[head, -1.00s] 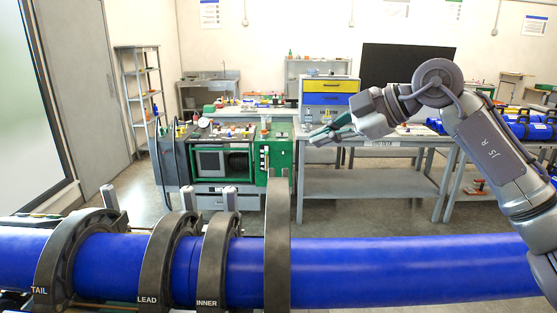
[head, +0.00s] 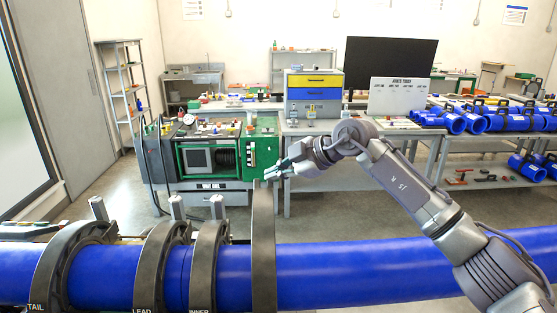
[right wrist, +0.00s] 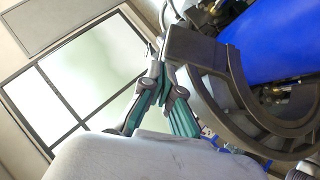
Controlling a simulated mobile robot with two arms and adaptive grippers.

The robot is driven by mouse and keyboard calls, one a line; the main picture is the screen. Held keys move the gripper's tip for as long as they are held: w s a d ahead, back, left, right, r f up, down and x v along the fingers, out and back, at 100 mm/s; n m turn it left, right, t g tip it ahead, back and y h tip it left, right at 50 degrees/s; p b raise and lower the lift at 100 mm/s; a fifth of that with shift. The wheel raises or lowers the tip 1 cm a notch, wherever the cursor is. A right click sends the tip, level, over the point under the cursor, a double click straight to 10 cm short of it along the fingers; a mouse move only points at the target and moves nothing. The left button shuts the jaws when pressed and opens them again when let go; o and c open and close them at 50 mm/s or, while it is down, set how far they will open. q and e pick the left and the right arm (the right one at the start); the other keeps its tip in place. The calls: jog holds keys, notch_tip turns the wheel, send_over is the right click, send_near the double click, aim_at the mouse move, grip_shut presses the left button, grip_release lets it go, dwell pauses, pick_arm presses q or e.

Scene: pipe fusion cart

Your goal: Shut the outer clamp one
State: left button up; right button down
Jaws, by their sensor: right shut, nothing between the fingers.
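Dark curved clamps sit along a blue pipe (head: 350,268) in the head view. They are labelled TAIL (head: 60,265), LEAD (head: 152,270) and INNER (head: 205,268). To their right, an unlabelled clamp, which I take as the outer one (head: 263,245), stands up above the pipe, its upper half raised. My right gripper (head: 274,174) is at the top end of this raised half, with its teal fingers together and nothing held. In the right wrist view the fingers (right wrist: 160,88) are beside the clamp's dark arc (right wrist: 235,95); contact is unclear. My left gripper is out of view.
A green and grey machine cabinet (head: 212,158) stands behind the pipe. A workbench (head: 320,180) with a yellow and blue drawer unit (head: 315,92) is at the back. Blue pipe fittings (head: 510,120) lie on a right-hand bench. Open floor lies between the pipe and benches.

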jog(key=shift+a+f, duration=0.1)
dwell(0.3)
pick_arm(q)
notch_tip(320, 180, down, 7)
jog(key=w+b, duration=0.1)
jog(key=b, duration=0.5)
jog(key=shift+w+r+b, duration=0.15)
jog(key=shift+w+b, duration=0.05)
jog(key=shift+b, duration=0.2)
pick_arm(e)
jog(key=w+f, duration=0.5)
jog(key=f, duration=0.4)
jog(key=w+f, duration=0.5)
jog(key=f, duration=0.4)
jog(key=shift+f, duration=0.2)
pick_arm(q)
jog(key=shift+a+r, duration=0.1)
pick_arm(e)
jog(key=shift+w, duration=0.1)
